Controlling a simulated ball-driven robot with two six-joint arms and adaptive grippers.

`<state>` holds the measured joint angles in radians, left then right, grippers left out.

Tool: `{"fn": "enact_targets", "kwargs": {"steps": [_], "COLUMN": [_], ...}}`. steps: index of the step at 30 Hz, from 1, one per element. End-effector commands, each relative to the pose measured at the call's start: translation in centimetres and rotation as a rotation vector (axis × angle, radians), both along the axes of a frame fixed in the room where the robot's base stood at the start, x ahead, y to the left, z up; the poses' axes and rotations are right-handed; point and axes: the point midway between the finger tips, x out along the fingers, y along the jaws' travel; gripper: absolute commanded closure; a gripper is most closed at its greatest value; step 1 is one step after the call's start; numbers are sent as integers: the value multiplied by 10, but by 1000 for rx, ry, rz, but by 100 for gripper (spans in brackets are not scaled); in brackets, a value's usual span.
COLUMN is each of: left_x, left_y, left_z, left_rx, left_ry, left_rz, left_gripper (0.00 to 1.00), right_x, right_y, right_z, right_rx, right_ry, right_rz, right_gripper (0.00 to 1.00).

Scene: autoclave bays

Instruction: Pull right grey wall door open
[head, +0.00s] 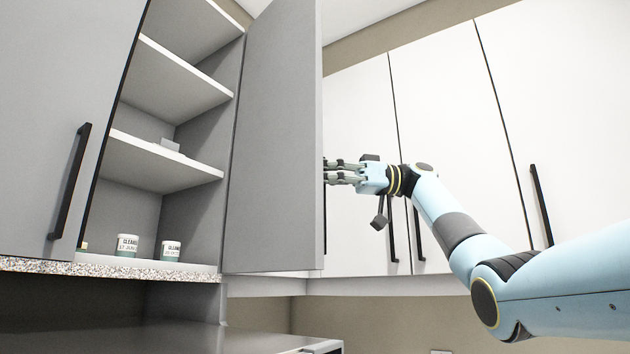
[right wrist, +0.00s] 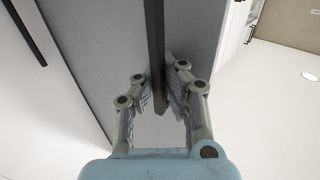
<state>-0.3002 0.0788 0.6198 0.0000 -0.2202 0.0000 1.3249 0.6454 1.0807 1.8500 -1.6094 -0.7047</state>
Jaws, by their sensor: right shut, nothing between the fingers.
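The right grey wall door (head: 277,145) stands swung wide open, its inner face showing in the head view. Its outer face (right wrist: 105,50) with a dark bar handle (right wrist: 154,45) shows in the right wrist view. My right gripper (head: 330,172) is at the door's free edge, on the outer side. In the right wrist view the gripper (right wrist: 153,108) is shut, its fingers close about the handle's lower end in the picture; I cannot tell if they touch it. My left gripper is not in view.
The opened cabinet has several shelves (head: 165,160) with two labelled jars (head: 171,250) at the bottom. A closed grey door (head: 60,110) is on the left. White cabinet doors (head: 440,100) with dark handles stand behind my right arm. A dark counter (head: 250,342) lies below.

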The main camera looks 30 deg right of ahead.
Motion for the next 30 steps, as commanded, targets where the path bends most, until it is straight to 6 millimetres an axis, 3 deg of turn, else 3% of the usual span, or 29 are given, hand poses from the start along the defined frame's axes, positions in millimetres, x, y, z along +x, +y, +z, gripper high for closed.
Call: {"fn": "enact_targets", "kwargs": {"steps": [11,15,23,30], "left_x": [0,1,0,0], "left_y": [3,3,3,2], "left_z": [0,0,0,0], "left_rx": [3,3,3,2], "left_ry": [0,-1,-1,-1], "left_rz": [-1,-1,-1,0], "left_gripper": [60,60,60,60], "right_x": [0,0,0,-11], "right_y": [-1,-1,-1,-29], "right_z": [-4,-3,-1,-1], "right_rx": [-5,-4,-2,-1], "right_ry": [8,6,3,5], "right_rz": [3,2,1,-3], "right_gripper": [100,83,82,82]}}
